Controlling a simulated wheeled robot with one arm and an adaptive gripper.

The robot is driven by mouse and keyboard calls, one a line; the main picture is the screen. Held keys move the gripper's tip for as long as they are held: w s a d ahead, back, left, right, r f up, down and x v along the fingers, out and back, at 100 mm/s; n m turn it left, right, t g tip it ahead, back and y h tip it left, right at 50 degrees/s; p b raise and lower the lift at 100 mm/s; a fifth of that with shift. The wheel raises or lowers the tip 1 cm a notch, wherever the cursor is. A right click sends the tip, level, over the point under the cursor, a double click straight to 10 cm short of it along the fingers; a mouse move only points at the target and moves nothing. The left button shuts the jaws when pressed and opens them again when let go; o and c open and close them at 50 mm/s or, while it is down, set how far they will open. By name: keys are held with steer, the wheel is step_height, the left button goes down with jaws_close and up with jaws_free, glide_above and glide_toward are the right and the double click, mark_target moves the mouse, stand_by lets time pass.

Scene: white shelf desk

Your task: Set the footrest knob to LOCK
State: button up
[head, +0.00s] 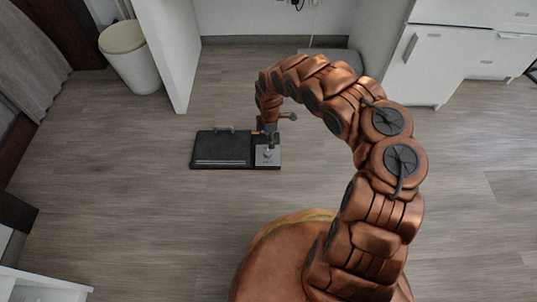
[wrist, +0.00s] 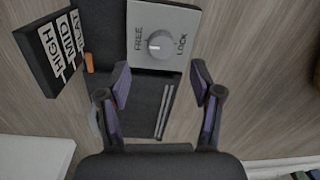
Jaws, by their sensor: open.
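The footrest (head: 221,148) is a dark flat unit on the floor, with a light grey plate (head: 273,160) at its right end. In the wrist view the plate (wrist: 185,18) reads FREE on the left and LOCK on the right, with a round grey knob (wrist: 159,44) between the words. The knob's exact pointing direction is too small to tell. My gripper (head: 268,139) is over the plate end of the footrest. In the wrist view my gripper (wrist: 160,80) is open and empty, its fingertips apart on either side, lower in the picture than the knob.
A black panel (wrist: 50,55) labelled HIGH, MID and FLAT sits left of the plate, with a small orange piece (wrist: 89,63) beside it. A white bin (head: 127,58) and a white desk panel (head: 168,50) stand behind. Floor (head: 120,215) in front is clear.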

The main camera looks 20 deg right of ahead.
mark_target(269, 151)
steer(key=shift+a+f, duration=0.3)
steer(key=shift+f, duration=0.2)
steer(key=f+b, duration=0.1)
steer(key=f, duration=0.1)
steer(key=f+b, duration=0.2)
steer(key=f, duration=0.1)
steer(key=f+b, duration=0.1)
steer(key=f, duration=0.1)
steer(key=shift+s+f, duration=0.2)
steer(key=shift+s, duration=0.05)
steer(key=c, duration=1.1)
steer(key=shift+c, duration=0.2)
